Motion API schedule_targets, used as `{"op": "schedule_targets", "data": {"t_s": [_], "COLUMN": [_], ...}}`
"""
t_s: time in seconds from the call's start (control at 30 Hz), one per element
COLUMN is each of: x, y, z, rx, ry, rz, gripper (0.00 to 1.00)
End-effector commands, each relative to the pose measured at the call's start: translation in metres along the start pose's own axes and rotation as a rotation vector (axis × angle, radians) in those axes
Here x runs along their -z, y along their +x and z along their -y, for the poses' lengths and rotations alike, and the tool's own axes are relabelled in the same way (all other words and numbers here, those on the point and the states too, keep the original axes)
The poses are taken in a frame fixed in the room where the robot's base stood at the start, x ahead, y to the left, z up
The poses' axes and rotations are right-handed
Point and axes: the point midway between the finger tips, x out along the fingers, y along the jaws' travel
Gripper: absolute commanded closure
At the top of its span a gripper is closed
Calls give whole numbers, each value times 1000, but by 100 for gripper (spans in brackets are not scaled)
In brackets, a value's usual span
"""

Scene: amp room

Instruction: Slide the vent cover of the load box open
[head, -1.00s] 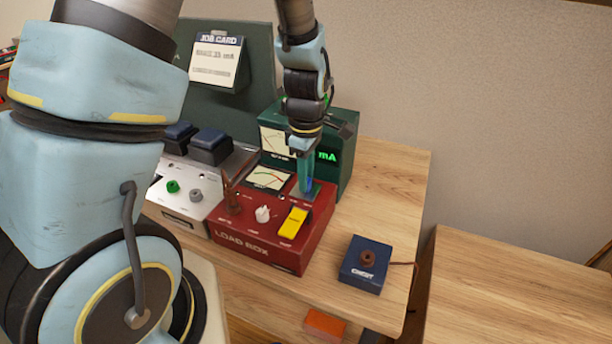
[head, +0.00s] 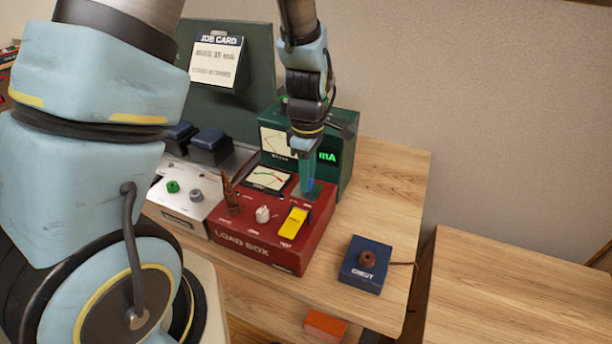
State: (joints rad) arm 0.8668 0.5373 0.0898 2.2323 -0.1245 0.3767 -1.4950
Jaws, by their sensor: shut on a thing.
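The red load box (head: 243,239) stands on the wooden bench. On its top are a meter (head: 270,178), a brown lever (head: 230,197), a white knob (head: 263,214) and a yellow switch (head: 293,222). A grey vent cover (head: 297,196) lies at the back right of the top. My gripper (head: 307,189) points down with its fingertips at this cover. It is shut on a small part there, which I take to be the cover's grip; the fingers hide most of it. How far the cover stands open cannot be told.
A green meter box (head: 345,150) with a lit mA display stands close behind my gripper. A silver unit (head: 190,205) stands left of the load box. A blue box (head: 365,265) with a brown knob sits front right. Bare bench (head: 385,185) lies at the right.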

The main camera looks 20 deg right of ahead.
Motion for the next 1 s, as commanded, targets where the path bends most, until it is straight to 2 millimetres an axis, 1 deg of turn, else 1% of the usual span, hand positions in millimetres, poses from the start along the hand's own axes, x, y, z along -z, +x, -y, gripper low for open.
{"op": "schedule_targets", "data": {"t_s": [0.1,0.3,0.43,0.7,0.73,1.0], "x": [-19,-48,-56,-58,-59,-57], "y": [-2,-2,-1,-1,-1,0], "z": [0,0,0,0,0,0], "rx": [0,1,0,-1,-1,-1], "ry": [7,6,2,3,3,2], "rz": [0,0,1,3,3,2], "gripper": [100,100,100,100,72,43]}}
